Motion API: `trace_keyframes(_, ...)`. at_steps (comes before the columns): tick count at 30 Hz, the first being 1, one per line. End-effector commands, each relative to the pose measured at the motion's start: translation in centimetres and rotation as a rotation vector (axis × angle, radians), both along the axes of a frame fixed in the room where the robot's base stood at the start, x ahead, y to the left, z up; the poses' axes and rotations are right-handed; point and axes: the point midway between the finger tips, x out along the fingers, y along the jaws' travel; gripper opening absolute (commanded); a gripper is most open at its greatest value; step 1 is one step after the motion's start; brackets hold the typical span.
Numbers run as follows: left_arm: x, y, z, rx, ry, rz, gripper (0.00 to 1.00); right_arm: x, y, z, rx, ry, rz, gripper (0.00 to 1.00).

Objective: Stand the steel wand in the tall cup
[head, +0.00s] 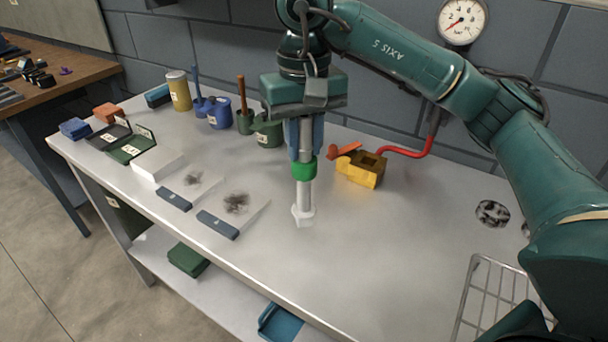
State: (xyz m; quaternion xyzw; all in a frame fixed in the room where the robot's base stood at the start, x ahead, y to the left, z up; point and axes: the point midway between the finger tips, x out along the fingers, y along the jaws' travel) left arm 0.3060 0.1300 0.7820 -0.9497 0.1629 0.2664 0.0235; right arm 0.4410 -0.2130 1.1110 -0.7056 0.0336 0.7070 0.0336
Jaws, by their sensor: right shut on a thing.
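My right gripper (305,154) points down over the middle of the bench, its blue fingers shut on the steel wand (304,194). The wand hangs upright, with a green band below the fingers and a pale, wider end at the bottom. I cannot tell whether that end touches the bench. A tall yellow cylinder (179,92), the tallest cup-like container, stands at the back left, well apart from the wand. Its inside is hard to see, and I cannot tell for sure that it is the tall cup. My left gripper is not in view.
Blue cups (220,115), a green cup with a brown stick (244,124) and a wide green cup (267,133) line the back. A wire rack (487,296) lies front right. The front middle is clear.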

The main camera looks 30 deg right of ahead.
Motion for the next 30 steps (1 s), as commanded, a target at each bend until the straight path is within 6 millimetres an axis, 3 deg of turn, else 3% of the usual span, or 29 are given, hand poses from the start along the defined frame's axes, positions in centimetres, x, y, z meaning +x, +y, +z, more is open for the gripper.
trace_keyframes(10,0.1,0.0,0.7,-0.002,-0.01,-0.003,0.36,0.0,0.0,-4.2,0.0,-0.001,-0.001,0.0)
trace_keyframes(23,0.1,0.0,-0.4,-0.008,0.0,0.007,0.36,0.0,0.0,-5.0,0.001,-0.003,-0.001,0.0)
trace_keyframes(24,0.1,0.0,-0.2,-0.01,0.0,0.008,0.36,0.0,0.0,-4.8,0.0,-0.002,-0.001,0.25)
trace_keyframes(30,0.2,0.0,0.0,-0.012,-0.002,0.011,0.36,0.0,0.0,-4.8,0.0,-0.002,-0.001,0.41)
